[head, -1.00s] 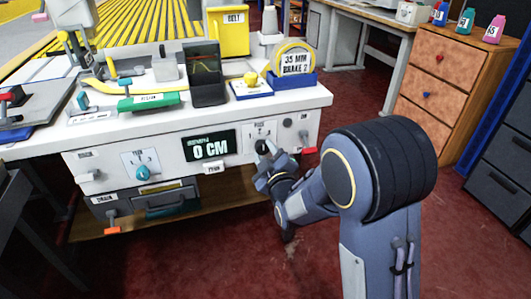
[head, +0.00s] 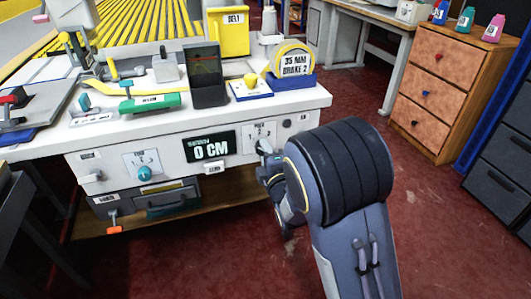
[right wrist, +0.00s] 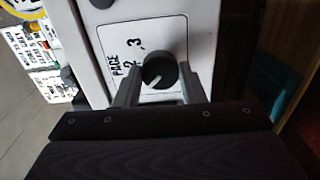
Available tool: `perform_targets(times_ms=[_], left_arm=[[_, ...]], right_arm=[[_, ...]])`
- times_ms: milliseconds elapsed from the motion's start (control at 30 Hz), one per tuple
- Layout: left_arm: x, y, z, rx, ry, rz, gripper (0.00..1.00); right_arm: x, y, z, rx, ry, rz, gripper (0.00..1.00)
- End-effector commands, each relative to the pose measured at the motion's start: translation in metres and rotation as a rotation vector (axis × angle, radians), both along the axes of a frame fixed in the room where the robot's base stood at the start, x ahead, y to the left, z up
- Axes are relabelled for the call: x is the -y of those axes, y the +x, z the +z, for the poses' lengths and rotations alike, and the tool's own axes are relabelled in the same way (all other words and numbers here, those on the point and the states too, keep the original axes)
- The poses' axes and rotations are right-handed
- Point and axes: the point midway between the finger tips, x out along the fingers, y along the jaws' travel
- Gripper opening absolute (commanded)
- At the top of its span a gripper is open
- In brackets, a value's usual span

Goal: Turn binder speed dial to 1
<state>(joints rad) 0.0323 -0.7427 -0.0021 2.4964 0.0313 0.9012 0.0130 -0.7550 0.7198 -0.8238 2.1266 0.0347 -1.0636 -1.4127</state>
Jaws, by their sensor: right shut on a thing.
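The black speed dial (right wrist: 160,71) sits on a white plate marked PACE with numbers on the front of the binder bench. In the right wrist view its pale pointer line is toward the lower left of the knob. My right gripper (right wrist: 160,88) has one finger on each side of the dial and is shut on it. In the head view my right gripper (head: 267,157) is at the PACE plate (head: 258,133) and hides the dial. My left gripper is not in view.
A second dial with a teal knob (head: 144,173) is further left on the panel, beside a display (head: 209,147) reading 0 CM. Red floor is open at right.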

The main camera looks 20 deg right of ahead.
Motion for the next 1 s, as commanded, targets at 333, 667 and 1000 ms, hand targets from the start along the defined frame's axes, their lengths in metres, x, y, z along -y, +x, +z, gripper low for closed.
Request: perform_targets(times_ms=[333,667,1000], left_arm=[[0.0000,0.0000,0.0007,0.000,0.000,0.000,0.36],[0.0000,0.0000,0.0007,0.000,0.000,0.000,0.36],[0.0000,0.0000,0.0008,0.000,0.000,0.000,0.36]], right_arm=[[-0.0009,-0.0004,-0.0008,-0.001,-0.037,0.002,0.14],[-0.0010,-0.0004,-0.0009,-0.001,-0.037,0.002,0.45],[-0.0003,-0.0003,-0.0003,0.000,-0.035,0.001,0.58]])
